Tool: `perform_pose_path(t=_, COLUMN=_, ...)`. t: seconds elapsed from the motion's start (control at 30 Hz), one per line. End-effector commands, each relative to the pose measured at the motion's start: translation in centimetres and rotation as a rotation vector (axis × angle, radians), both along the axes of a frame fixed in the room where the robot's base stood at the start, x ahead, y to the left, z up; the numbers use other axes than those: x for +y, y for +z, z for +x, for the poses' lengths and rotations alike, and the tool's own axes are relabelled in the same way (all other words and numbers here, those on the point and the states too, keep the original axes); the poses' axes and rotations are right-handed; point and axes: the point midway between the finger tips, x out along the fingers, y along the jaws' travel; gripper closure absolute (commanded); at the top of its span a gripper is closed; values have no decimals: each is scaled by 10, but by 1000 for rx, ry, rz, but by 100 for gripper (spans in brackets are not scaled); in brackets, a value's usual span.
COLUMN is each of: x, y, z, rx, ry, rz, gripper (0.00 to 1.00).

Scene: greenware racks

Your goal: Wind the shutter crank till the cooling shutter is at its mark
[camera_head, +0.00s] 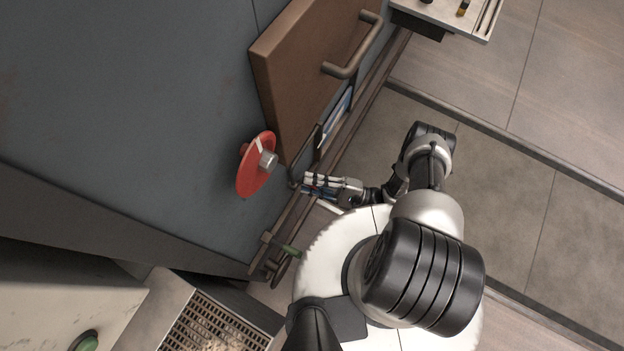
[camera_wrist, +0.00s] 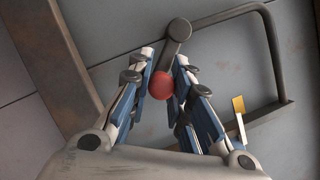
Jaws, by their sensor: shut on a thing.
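In the wrist view, the crank (camera_wrist: 176,38) is a dark grey arm with a rounded end and a red ball knob (camera_wrist: 161,84). My gripper (camera_wrist: 164,64) has its blue-and-white fingers on either side of the knob and is shut on it. In the head view, my gripper (camera_head: 306,184) reaches in low against the blue-grey wall; the knob is hidden there. A small yellow marker (camera_wrist: 239,105) shows right of the fingers, close to a bent dark bar (camera_wrist: 272,50). I cannot tell for sure which part is the shutter.
A brown panel (camera_head: 300,65) with a bar handle (camera_head: 352,50) stands out from the wall (camera_head: 130,100). A red disc (camera_head: 256,178) with a grey hub is left of my gripper. Pipes run along the wall's foot. A tray (camera_head: 470,22) is top right; floor is clear at right.

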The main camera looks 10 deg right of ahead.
Motion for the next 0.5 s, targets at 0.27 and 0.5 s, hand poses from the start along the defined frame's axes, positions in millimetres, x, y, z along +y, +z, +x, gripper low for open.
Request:
perform_pose_path(t=0.27, x=0, y=0, z=0, rx=-1, ry=0, rz=0, gripper=66)
perform_pose_path(t=0.5, x=0, y=0, z=0, rx=-1, ry=0, rz=0, gripper=60)
